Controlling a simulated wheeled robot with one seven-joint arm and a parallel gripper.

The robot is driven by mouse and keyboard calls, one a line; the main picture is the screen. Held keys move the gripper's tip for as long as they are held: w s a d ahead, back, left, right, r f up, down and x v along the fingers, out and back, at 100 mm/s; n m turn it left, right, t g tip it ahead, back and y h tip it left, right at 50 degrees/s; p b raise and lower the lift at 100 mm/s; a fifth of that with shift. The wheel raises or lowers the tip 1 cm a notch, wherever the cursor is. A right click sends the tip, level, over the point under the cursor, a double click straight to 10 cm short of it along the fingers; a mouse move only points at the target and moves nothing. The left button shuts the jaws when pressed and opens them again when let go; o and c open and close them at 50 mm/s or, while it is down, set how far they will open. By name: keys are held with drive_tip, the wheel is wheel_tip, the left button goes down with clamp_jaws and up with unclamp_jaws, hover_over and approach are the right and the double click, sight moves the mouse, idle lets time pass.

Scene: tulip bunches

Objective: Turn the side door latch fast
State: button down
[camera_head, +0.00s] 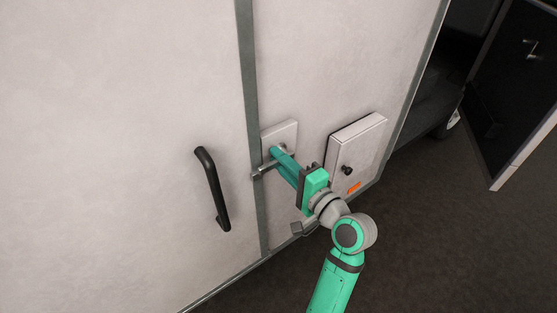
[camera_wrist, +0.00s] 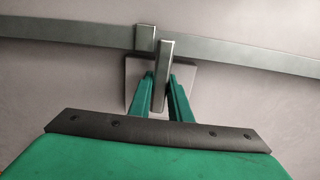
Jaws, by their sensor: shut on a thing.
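The side door latch is a grey metal lever (camera_head: 267,168) on a square pale plate (camera_head: 287,128), beside the grey strip at the door edge. In the wrist view the lever (camera_wrist: 165,60) stands out over the plate (camera_wrist: 189,75), its far end overlapping the strip. A small grey keeper block (camera_wrist: 145,38) sits on the strip just left of the lever end; whether they touch I cannot tell. My gripper (camera_head: 278,158) is shut on the lever, with one green finger on each side (camera_wrist: 161,92). The lever's pivot is hidden between the fingers.
A black door handle (camera_head: 212,190) is on the pale panel left of the strip (camera_head: 249,90). A pale box with a black knob (camera_head: 360,145) juts out right of my gripper. A dark panel (camera_head: 515,85) stands at the far right. Dark floor (camera_head: 440,240) is clear.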

drive_tip(key=c, duration=1.6)
unclamp_jaws()
drive_tip(key=shift+d, duration=0.1)
drive_tip(key=shift+c, duration=0.2)
drive_tip(key=v, duration=1)
drive_tip(key=shift+s+d, duration=0.2)
drive_tip(key=shift+s, duration=0.1)
drive_tip(key=s+f+h, duration=0.5)
drive_tip(key=f, duration=0.7)
drive_tip(key=s+f+h, duration=0.5)
drive_tip(key=f, duration=0.7)
drive_tip(key=s+a+n, duration=0.2)
drive_tip(key=s+n, duration=0.1)
drive_tip(key=s, duration=0.4)
drive_tip(key=s+a+n, duration=0.2)
drive_tip(key=s+n, duration=0.2)
drive_tip(key=s, duration=0.4)
drive_tip(key=s+a+n+t, duration=0.1)
drive_tip(key=s+a+n, duration=0.1)
drive_tip(key=s, duration=0.5)
drive_tip(key=shift+s+a+r+n+h, duration=0.15)
drive_tip(key=shift+a+r+n+h, duration=0.25)
drive_tip(key=shift+n, duration=0.5)
